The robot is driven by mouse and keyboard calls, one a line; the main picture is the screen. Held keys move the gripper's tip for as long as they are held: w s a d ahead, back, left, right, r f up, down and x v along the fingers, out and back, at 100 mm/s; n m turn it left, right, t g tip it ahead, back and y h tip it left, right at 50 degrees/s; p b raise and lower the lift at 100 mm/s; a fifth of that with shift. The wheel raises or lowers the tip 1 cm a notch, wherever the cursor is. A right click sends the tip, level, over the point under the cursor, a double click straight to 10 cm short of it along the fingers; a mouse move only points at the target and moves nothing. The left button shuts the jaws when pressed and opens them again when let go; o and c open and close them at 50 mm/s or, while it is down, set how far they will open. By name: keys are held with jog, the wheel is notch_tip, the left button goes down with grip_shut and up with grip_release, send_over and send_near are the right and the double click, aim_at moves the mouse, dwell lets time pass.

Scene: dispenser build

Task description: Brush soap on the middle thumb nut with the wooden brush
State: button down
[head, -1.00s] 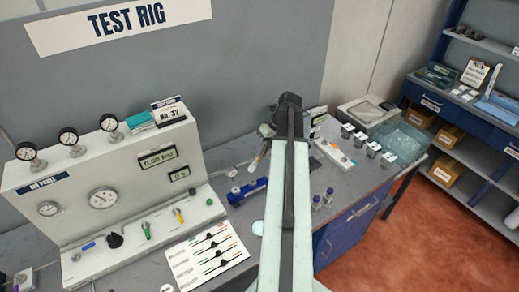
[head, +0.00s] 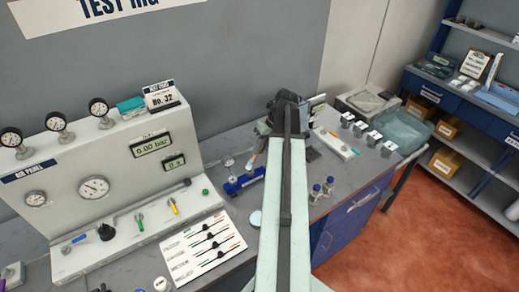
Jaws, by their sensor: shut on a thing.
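My gripper (head: 264,134) is small and partly hidden by my arm at the centre of the head view. It is shut on the wooden brush (head: 252,160), which slants down and left from it. The brush's lower end is just above or at a blue block (head: 243,183) on the grey bench. Pale round parts show at the block's ends. I cannot make out the middle thumb nut, nor whether the bristles touch anything.
A grey panel (head: 70,170) with gauges and valves stands left. A card with coloured lines (head: 203,246) lies before it. Two small bottles (head: 322,190) stand right of my arm. A white strip (head: 337,145), several metal cubes and a clear bin (head: 400,131) are at the back right.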

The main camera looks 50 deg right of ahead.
jog(key=shift+s, duration=0.15)
jog(key=shift+f+b, duration=0.75)
dwell(0.6)
jog(key=shift+w+d+r, duration=0.1)
jog(key=shift+w+r, duration=0.05)
jog(key=shift+w, duration=0.25)
jog(key=shift+s, duration=0.15)
jog(key=shift+s+a, duration=0.2)
jog(key=shift+s, duration=0.4)
jog(key=shift+w, duration=0.1)
